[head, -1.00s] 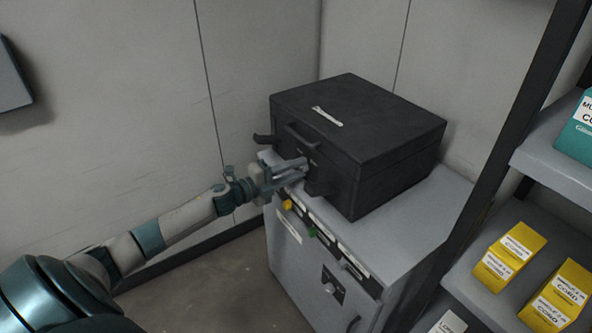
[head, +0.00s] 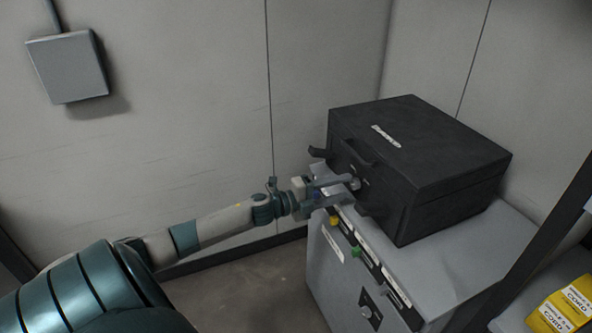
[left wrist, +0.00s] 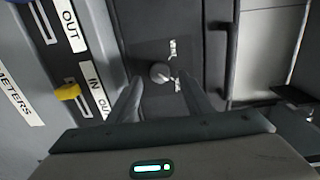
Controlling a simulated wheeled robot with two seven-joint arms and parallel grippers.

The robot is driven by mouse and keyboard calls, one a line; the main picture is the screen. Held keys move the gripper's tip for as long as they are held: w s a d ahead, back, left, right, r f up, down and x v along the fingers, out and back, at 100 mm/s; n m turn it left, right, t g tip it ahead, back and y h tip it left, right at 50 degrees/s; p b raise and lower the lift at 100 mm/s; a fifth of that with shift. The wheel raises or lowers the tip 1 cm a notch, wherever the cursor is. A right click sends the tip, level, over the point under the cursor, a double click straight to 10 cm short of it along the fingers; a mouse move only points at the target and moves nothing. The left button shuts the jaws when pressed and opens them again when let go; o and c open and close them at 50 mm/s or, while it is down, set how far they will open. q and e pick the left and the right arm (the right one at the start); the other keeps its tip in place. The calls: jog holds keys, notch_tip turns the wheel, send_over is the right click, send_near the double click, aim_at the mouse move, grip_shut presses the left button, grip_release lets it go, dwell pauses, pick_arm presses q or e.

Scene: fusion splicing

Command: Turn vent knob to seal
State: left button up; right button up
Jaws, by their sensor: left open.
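The vent knob (left wrist: 160,72) is a small round grey knob on the front of the black case (head: 420,165), with small white labels beside it in the left wrist view. In the head view the knob (head: 355,184) shows at the tips of my left gripper (head: 345,187). My left gripper is open. In the left wrist view its two fingers (left wrist: 158,95) reach toward the knob, one on each side of it and just short of it. I cannot tell whether they touch it. My right gripper is not in view.
The case stands on a grey cabinet (head: 335,278) with yellow and green knobs and labels on its front edge. A latch (head: 320,153) sticks out from the case's left. A shelf with yellow boxes (head: 565,305) stands at right. A grey wall box (head: 68,67) hangs at left.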

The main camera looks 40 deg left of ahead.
pick_arm(q)
jog(key=b+v, duration=0.2)
jog(key=v, duration=1.2)
jog(key=shift+s+a, duration=0.2)
jog(key=shift+s, duration=0.05)
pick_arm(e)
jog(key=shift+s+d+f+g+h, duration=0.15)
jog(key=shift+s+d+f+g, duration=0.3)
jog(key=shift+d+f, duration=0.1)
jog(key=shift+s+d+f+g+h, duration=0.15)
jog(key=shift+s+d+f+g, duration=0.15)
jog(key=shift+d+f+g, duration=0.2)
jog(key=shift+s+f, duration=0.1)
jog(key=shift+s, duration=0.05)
pick_arm(q)
jog(key=shift+f, duration=0.1)
